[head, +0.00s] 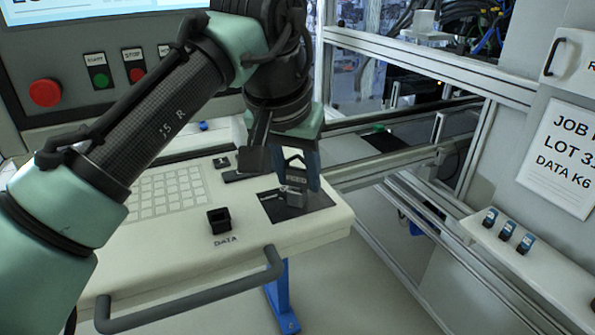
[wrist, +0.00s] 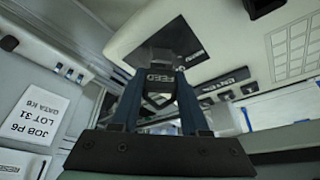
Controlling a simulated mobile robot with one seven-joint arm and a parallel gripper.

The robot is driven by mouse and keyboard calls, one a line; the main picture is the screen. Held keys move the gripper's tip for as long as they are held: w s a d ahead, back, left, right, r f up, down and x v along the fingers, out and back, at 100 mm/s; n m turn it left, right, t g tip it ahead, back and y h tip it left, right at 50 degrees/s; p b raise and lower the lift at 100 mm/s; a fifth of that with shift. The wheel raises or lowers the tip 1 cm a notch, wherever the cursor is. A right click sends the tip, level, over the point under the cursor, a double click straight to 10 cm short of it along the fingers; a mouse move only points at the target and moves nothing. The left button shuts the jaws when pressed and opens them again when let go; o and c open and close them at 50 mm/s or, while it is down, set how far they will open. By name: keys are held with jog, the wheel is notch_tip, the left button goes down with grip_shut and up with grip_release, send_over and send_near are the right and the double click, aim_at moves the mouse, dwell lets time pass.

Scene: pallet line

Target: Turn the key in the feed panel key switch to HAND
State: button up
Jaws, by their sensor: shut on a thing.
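My gripper (head: 297,186) is over the right end of the cream console, its blue fingers pointing down. In the wrist view my gripper (wrist: 158,76) is shut on a dark piece marked FEED (wrist: 161,78). A grey block (head: 292,196) shows at the fingertips in the head view, just above or on a dark plate (head: 318,201) set in the console. The plate also shows beyond the fingertips in the wrist view (wrist: 178,37). The fingers hide most of the held piece. I cannot tell the switch's position or read a HAND mark.
A black square socket marked DATA (head: 219,221) stands left of the plate, near a keypad (head: 167,193). A grey handle bar (head: 190,293) runs along the console front. Several small blue-topped items (head: 507,231) sit on a shelf at right. A metal frame (head: 430,65) rises behind.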

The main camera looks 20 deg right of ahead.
grip_shut()
jog(key=n, duration=0.2)
jog(key=n+t+y+p, duration=0.1)
jog(key=n, duration=0.2)
jog(key=shift+d+r+y, duration=0.1)
jog(key=shift+y, duration=0.2)
jog(key=n+y+p, duration=0.1)
jog(key=n, duration=0.2)
jog(key=shift+n+y+p, duration=0.35)
jog(key=shift+n+y, duration=0.15)
jog(key=shift+n, duration=0.5)
jog(key=shift+n+p, duration=0.7)
jog(key=shift+y, duration=0.3)
